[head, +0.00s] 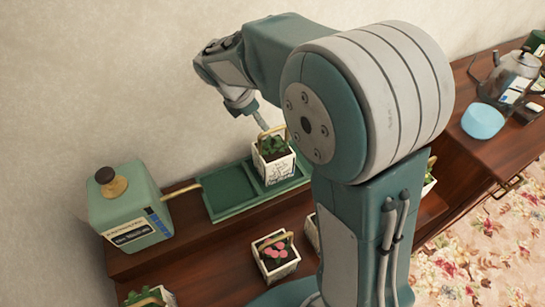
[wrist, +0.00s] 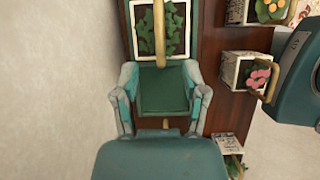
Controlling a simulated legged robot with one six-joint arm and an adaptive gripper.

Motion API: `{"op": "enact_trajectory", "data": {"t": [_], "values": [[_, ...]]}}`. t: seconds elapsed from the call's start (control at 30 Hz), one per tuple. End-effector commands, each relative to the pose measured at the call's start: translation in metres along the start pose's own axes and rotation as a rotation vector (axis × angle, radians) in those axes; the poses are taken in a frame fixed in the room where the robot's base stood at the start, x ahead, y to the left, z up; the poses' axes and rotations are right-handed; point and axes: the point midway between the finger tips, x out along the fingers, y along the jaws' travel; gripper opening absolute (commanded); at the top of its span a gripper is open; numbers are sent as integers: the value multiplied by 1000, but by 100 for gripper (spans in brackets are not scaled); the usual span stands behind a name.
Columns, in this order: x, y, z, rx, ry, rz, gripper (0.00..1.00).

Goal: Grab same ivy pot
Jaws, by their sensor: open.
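A white patterned pot with green ivy (head: 273,167) and a tan arched handle stands upright in the right compartment of a green two-part tray (head: 228,211). In the wrist view the ivy pot (wrist: 185,8) is at the top centre, with its handle crossing over the leaves. My gripper (head: 262,122) is just above and behind the pot in the head view, partly hard to make out. In the wrist view my gripper (wrist: 160,75) is open and empty. Its two fingers are spread over the tray's empty compartment, short of the pot.
A pot with pink flowers (head: 277,260) stands in front of the tray, and another leafy pot (head: 150,297) is at the lower left.

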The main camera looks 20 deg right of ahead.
Motion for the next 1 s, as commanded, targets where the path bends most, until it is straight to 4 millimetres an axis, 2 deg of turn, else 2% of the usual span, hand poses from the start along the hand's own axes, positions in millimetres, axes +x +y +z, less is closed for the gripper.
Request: {"op": "enact_trajectory", "data": {"t": [0.07, 0.27, 0.53, 0.83, 0.87, 0.9, 0.97, 1.0], "values": [[12, 0, 0, 1, 0, -4, 57], [28, 0, 3, 3, 1, -3, 57], [66, 0, 10, 2, 2, -4, 57], [71, 0, 10, 2, 1, 0, 57], [71, 0, 10, 2, 1, 0, 48], [71, 0, 10, 2, 2, 0, 30], [71, 1, 10, 2, 2, 0, 3], [71, 0, 10, 2, 2, 0, 0]]}}
